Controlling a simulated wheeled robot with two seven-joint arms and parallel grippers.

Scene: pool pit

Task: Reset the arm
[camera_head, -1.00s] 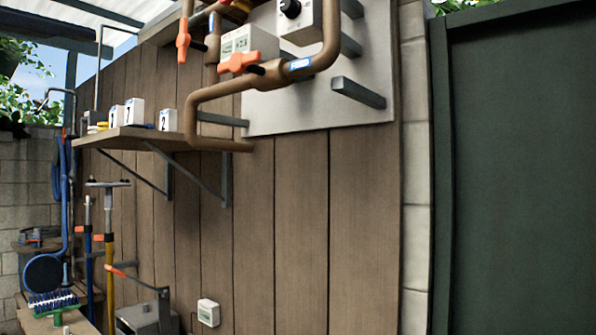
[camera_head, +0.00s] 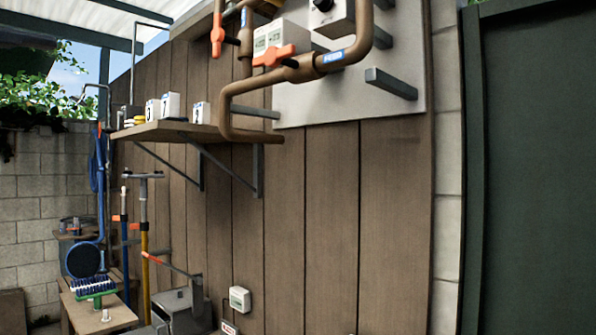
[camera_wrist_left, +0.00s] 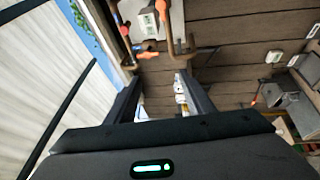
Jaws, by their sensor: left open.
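My left gripper (camera_wrist_left: 158,98) shows in the left wrist view. Its two dark fingers are apart, with nothing gripped between them. The shelf with small white boxes shows beyond the gap between the fingers, and the wooden wall lies past it. Neither gripper nor arm shows in the head view. My right gripper is in neither view.
Brown pipes (camera_head: 228,105) with orange valve handles run in front of a grey panel (camera_head: 400,108). A wall shelf (camera_head: 180,131) holds small white numbered boxes (camera_head: 170,106). Poles, a blue hose and a brush (camera_head: 93,286) stand at lower left. A dark green door (camera_head: 540,180) is at right.

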